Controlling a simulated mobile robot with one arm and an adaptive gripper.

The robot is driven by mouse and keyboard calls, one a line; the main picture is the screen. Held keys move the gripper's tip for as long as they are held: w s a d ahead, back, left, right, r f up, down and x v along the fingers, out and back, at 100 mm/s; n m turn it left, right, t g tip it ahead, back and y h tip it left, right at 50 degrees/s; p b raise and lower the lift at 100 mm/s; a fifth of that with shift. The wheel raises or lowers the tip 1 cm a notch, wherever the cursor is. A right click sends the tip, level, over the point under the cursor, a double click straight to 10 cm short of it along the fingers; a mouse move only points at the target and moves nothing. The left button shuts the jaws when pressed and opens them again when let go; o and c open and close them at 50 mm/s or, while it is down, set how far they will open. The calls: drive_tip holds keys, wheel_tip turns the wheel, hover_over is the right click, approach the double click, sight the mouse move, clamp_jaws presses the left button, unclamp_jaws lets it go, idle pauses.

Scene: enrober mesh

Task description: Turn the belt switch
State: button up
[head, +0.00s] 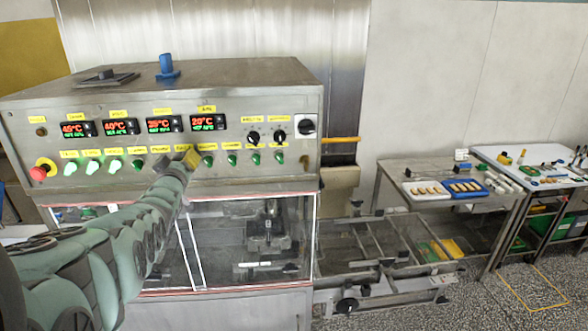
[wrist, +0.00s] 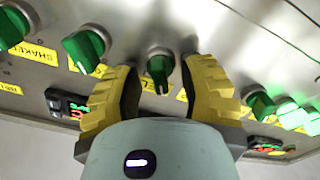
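The control panel carries a row of green rotary switches with yellow labels. In the wrist view, one green switch (wrist: 158,68) sits between the tips of my gripper (wrist: 160,80). My gripper is open, with a yellow ribbed finger on each side of this switch and a visible gap to it. The label by this switch is partly covered and I cannot read it, so I cannot tell whether it is the belt switch. In the head view, my gripper (head: 178,160) is at the middle of the switch row and hides the switch behind it.
Neighbouring green switches (wrist: 84,46) stand close on both sides; one label reads SHAKER. A red emergency button (head: 40,172) is at the panel's left end. Temperature displays (head: 165,123) sit above the row. A conveyor frame (head: 385,255) and a table with trays (head: 427,188) stand right.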

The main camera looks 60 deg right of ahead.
clamp_jaws()
idle(0.3)
drive_tip(key=shift+a+f+m, duration=0.1)
drive_tip(key=shift+m, duration=0.2)
drive_tip(key=m+b, duration=0.1)
drive_tip(key=m, duration=0.3)
drive_tip(key=shift+m, duration=0.4)
drive_tip(key=m, duration=0.3)
drive_tip(key=m+b, duration=0.1)
drive_tip(key=m, duration=0.2)
drive_tip(key=shift+s+d+b, duration=0.15)
drive_tip(key=shift+d+b, duration=0.05)
drive_tip(key=shift+b, duration=0.1)
drive_tip(key=shift+m, duration=0.3)
drive_tip(key=shift+o, duration=0.5)
unclamp_jaws()
drive_tip(key=shift+d, duration=0.1)
